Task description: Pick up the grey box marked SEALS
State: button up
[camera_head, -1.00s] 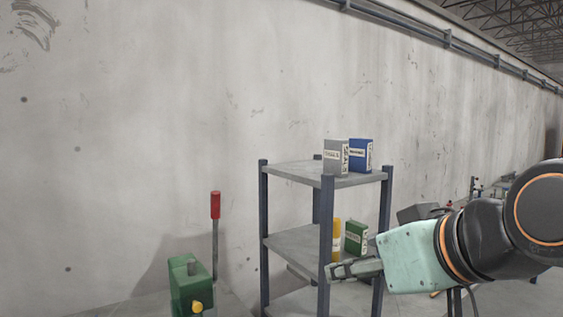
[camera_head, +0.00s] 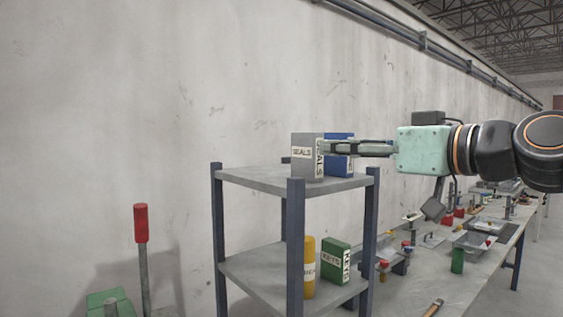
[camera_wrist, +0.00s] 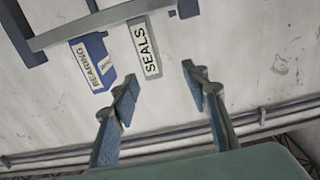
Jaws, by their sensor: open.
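The grey box marked SEALS (camera_head: 305,157) stands upright on the top shelf of a grey rack. In the wrist view the SEALS box (camera_wrist: 136,32) lies ahead of the opening between my fingers, somewhat to the left. A blue box (camera_head: 340,166) stands close beside it, partly hidden by my gripper in the head view; its label reads BEARING in the wrist view (camera_wrist: 95,65). My gripper (camera_head: 326,147) is open and empty at the height of the boxes. In the head view its fingertips overlap the right edge of the SEALS box; contact cannot be told.
The rack's top shelf (camera_head: 257,178) has bare room left of the boxes, with a post (camera_head: 295,245) at its front. A green KEYS box (camera_head: 335,259) and a yellow cylinder (camera_head: 309,268) stand on the lower shelf. A cluttered workbench (camera_head: 440,290) is at the right.

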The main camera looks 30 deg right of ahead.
aim_at(307, 144)
jog(key=shift+w+d+p, duration=0.15)
jog(key=shift+w+p, duration=0.6)
jog(key=shift+w, duration=2.25)
jog(key=shift+w+d+p, duration=0.1)
jog(key=shift+w+p, duration=0.6)
jog(key=shift+w, duration=2.25)
jog(key=shift+c, duration=0.6)
grip_shut()
